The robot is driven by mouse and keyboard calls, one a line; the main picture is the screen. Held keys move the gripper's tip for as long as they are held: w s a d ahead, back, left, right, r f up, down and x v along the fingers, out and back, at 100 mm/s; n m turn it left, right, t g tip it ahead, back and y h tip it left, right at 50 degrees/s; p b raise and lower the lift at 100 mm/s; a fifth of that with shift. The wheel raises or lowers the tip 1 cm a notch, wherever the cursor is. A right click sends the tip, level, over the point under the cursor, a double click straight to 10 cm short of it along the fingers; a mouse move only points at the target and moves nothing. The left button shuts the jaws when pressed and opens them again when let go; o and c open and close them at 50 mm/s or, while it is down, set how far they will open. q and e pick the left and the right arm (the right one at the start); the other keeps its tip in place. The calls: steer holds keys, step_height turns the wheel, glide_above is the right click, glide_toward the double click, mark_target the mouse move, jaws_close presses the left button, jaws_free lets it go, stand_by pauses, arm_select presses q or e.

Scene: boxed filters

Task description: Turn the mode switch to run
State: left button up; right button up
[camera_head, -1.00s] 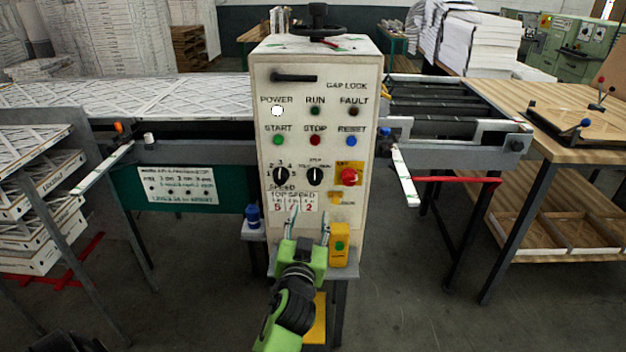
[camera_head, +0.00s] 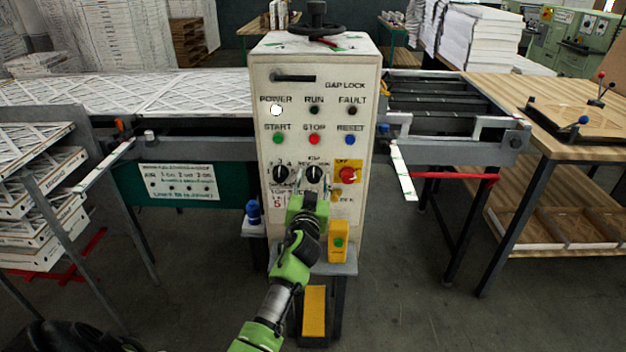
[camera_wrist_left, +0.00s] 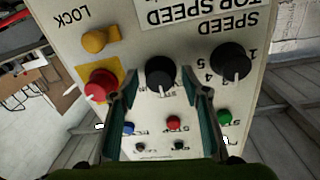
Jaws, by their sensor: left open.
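The mode switch (camera_head: 314,173) is a black rotary knob on the front of the pale control cabinet (camera_head: 268,228), between the speed knob (camera_head: 280,174) and the red switch on a yellow plate (camera_head: 348,174). Its pale mark looks roughly upright; most of its lettering is covered or too small to read. My left gripper (camera_head: 313,184) is open just in front of the mode switch. In the left wrist view, which is upside down, the mode switch (camera_wrist_left: 160,73) appears between the tips of the open fingers (camera_wrist_left: 164,96). I cannot tell whether they touch it. My right gripper is not in view.
Start (camera_head: 278,139), stop (camera_head: 314,139) and reset (camera_head: 350,140) buttons sit above the knobs. The power lamp (camera_head: 277,110) is lit white. A yellow box with a green button (camera_head: 338,241) is below. Conveyors flank the cabinet, and a wooden table (camera_head: 545,88) stands right.

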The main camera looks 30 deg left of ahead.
arm_select(q)
steer(key=c, duration=1.1)
steer(key=shift+m, duration=0.3)
steer(key=m, duration=0.4)
steer(key=shift+r+p, duration=0.1)
steer(key=shift+p, duration=0.3)
steer(key=shift+m+p, duration=0.35)
steer(key=shift+m, duration=1.65)
steer(key=o, duration=1.1)
